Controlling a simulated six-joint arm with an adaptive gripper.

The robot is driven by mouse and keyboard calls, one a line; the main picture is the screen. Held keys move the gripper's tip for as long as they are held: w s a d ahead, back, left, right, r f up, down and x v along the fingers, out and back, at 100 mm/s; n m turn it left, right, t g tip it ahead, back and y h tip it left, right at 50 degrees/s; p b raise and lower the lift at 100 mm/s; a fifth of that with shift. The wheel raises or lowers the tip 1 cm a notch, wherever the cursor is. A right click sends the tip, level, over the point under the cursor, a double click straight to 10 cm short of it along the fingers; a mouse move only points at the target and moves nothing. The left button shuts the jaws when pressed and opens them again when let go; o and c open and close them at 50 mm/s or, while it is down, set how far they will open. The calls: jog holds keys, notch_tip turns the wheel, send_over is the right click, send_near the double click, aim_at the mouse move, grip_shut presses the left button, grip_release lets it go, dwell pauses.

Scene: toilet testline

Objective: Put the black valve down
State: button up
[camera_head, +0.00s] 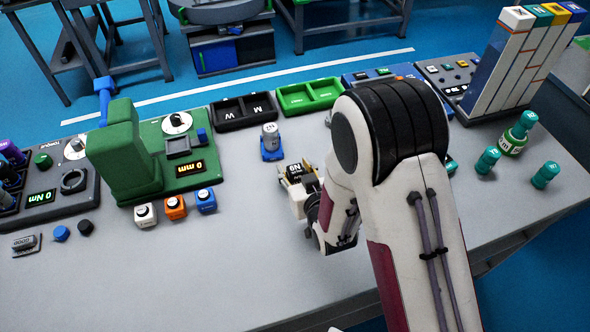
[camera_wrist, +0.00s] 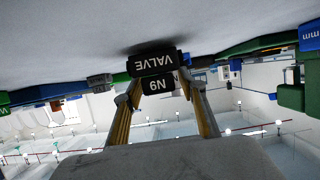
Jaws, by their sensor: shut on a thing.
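The black valve (camera_wrist: 152,63) is between the fingers of my gripper (camera_wrist: 160,84) in the wrist view, with white "VALVE" and "6N" lettering on it. My gripper is shut on it. In the wrist view the picture is upside down, and the grey table surface lies right beside the valve with a dark shadow on it. I cannot tell whether the valve touches the table. In the head view the valve (camera_head: 295,171) shows as a small dark piece at my gripper (camera_head: 299,182), partly hidden, over the middle of the table.
A blue-and-grey piece (camera_head: 271,142) stands just behind the valve. A black tray (camera_head: 244,112) and a green tray (camera_head: 309,96) lie farther back. A green test machine (camera_head: 128,155) and several small cubes (camera_head: 175,207) are left. The front-left table (camera_head: 190,275) is clear.

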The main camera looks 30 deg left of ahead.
aim_at(295, 167)
jog(key=shift+r, duration=4.8)
jog(key=shift+w, duration=0.1)
jog(key=w+d+m+t+h, duration=0.1)
jog(key=w+d+m+h, duration=0.5)
jog(key=w+d, duration=1.2)
jog(key=w+d+m+t+h, duration=0.2)
jog(key=w+d+m+h, duration=0.5)
jog(key=w+d, duration=1.2)
jog(key=shift+w+r+m+h, duration=0.15)
jog(key=shift+w+m+h, duration=0.15)
jog(key=shift+w+h, duration=0.55)
jog(key=shift+s, duration=0.1)
